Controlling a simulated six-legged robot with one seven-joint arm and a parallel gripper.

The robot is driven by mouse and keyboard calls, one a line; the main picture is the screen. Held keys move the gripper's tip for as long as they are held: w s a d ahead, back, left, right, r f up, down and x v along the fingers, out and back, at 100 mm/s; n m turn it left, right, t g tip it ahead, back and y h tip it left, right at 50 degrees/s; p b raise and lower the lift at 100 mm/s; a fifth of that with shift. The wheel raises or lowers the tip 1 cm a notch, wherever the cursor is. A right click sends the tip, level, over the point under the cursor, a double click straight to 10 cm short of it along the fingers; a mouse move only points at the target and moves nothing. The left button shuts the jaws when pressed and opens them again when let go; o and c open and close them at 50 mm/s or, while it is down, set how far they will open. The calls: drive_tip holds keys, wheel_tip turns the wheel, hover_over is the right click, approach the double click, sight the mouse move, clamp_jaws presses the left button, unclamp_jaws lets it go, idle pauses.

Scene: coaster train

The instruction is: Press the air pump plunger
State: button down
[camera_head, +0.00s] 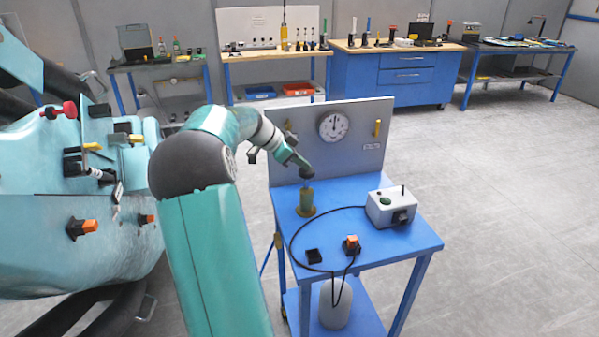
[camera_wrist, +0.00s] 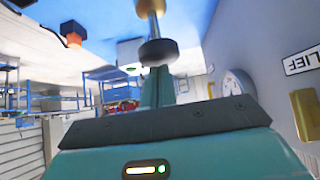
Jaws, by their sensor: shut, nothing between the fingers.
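The blue table (camera_head: 395,250) carries a grey box (camera_head: 391,207), a black cable and an orange-topped switch (camera_head: 351,245). A grey back panel (camera_head: 370,155) with a round gauge (camera_head: 333,125) and yellow handle (camera_head: 377,128) stands close behind the pump. Open floor lies to the right.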

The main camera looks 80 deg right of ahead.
drive_tip(key=v, duration=1)
idle(0.4)
